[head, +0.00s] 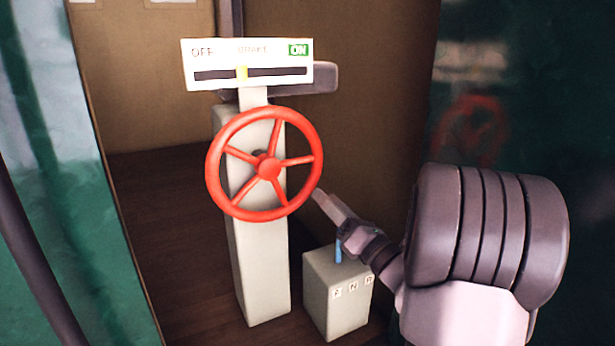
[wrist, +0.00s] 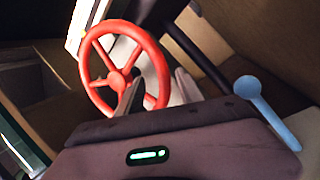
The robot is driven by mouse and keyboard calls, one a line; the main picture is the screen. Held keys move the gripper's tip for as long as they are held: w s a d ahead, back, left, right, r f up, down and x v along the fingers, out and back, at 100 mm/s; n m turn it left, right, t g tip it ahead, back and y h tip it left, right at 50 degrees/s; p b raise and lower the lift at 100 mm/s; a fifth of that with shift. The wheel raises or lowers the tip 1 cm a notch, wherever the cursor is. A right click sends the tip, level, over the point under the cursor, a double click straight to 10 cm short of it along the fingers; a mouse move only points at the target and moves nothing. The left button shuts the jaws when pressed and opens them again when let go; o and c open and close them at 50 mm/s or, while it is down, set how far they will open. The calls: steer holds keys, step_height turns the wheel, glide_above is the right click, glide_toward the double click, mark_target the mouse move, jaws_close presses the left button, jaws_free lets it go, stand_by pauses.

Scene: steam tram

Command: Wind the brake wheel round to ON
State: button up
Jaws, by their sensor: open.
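The red brake wheel (head: 268,167), with several spokes, stands on a pale post (head: 260,270). It also shows in the wrist view (wrist: 117,80). Above it a white brake sign (head: 207,74) reads OFF at left and ON in green at right. Its yellow marker (head: 241,72) sits slightly left of the slot's middle. My gripper (head: 320,197) is open at the wheel's lower right rim. In the wrist view its fingers (wrist: 156,92) appear on either side of the rim; I cannot tell whether they touch it.
A low pale box (head: 338,295) with several lettered marks and a blue lever (head: 338,252) stands below my gripper. The blue lever's knob shows close by in the wrist view (wrist: 247,87). Green walls flank the doorway; brown floor (head: 175,200) is open at left.

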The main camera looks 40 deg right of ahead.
mark_target(313, 185)
steer(key=x, duration=0.7)
steer(key=shift+w+r+p, duration=0.1)
steer(key=shift+w+p, duration=0.1)
steer(key=shift+p, duration=0.1)
jaws_close()
stand_by(0.9)
